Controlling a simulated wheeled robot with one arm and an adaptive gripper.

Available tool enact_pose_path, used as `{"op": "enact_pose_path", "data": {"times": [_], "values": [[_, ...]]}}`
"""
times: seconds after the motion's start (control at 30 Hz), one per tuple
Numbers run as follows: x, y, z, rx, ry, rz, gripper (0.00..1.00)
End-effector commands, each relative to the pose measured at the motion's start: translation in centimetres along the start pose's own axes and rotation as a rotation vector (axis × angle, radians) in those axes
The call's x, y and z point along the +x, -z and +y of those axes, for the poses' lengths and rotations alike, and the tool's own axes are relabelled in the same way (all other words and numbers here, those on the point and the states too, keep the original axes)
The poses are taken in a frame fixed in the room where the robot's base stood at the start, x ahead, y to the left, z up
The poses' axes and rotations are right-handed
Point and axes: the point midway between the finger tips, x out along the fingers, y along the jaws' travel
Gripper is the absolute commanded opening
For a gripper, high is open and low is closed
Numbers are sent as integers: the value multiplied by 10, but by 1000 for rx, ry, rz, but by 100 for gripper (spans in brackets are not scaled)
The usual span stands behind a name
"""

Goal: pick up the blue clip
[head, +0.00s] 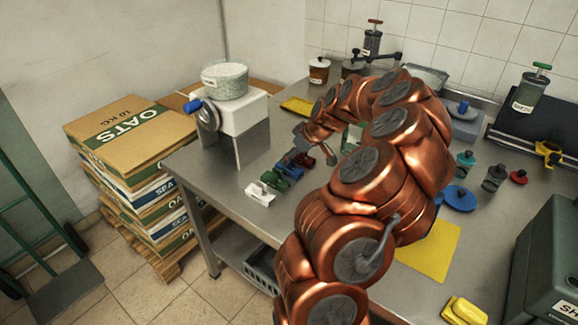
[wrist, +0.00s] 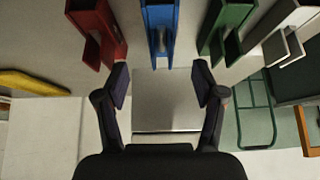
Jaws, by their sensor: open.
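The blue clip (wrist: 160,35) stands at the top middle of the wrist view, lined up with the gap between my fingertips and a little beyond them. My gripper (wrist: 161,86) is open and empty, with a finger to each side of the gap. The blue clip (head: 290,169) also shows in the head view, in a row on the steel table between a green clip (head: 273,180) and a red clip (head: 304,158). In the head view my gripper (head: 316,148) is near the red end of the row; my arm hides part of the table behind it.
In the wrist view the red clip (wrist: 97,32) is close on the left and the green clip (wrist: 229,32) close on the right. A white clip (head: 260,194) ends the row. A grinder-like machine (head: 236,125) stands left of the row. The table edge is near.

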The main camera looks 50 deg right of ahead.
Motion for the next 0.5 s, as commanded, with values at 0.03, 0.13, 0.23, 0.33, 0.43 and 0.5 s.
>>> {"op": "enact_pose_path", "data": {"times": [0.03,0.13,0.23,0.33,0.43,0.5], "values": [[2,0,0,0,0,0,69],[6,1,0,0,-1,1,69],[12,0,-1,0,0,0,69],[22,-2,-2,1,3,-3,69],[34,-3,-3,1,2,-3,69],[43,-2,-2,0,0,-1,69]]}}
